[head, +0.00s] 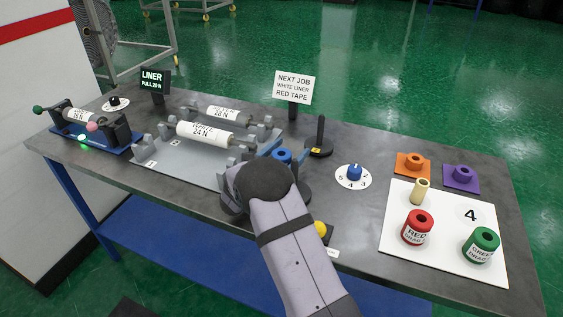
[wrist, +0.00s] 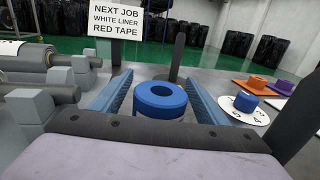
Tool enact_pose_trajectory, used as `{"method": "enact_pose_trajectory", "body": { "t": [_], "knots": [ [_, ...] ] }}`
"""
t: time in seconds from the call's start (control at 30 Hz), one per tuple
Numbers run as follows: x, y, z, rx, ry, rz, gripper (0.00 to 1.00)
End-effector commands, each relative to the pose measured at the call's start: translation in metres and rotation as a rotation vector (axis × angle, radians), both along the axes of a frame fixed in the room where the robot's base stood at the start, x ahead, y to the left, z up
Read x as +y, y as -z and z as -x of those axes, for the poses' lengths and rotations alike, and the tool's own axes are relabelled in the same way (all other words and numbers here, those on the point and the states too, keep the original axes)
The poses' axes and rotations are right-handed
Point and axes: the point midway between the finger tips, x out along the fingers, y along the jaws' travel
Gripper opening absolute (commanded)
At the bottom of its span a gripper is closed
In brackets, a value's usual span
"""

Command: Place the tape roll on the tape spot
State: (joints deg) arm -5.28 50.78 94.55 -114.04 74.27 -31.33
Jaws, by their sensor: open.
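In the head view the blue roll (head: 282,155) shows partly behind my wrist, which hides most of the gripper. A red roll (head: 417,228) labelled RED and a green roll (head: 482,245) labelled GREEN stand on the white mat (head: 395,240) at the right. I cannot tell which place is the tape spot.
A sign (head: 294,87) reads NEXT JOB, WHITE LINER, RED TAPE. A dark post (head: 320,132) stands behind the blue roll. A blue dial knob (head: 355,172) is right of it. Orange (head: 412,164) and purple (head: 461,178) pieces stand behind the mat. White rolls (head: 205,133) lie in holders at left.

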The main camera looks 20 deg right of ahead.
Motion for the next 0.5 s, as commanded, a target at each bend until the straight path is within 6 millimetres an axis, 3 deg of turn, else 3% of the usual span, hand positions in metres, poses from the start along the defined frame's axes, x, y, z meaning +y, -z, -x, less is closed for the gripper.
{"method": "enact_pose_trajectory", "body": {
  "t": [0.07, 0.2, 0.3, 0.5],
  "knots": [
    [0.0002, 0.0001, 0.0000, 0.000, 0.000, 0.000, 0.65],
    [0.0004, 0.0001, 0.0001, 0.000, 0.000, 0.000, 0.32],
    [0.0005, -0.0009, 0.0000, -0.002, 0.000, 0.001, 0.13],
    [0.0005, -0.0011, 0.0000, -0.002, 0.000, 0.001, 0.13]
  ]
}}
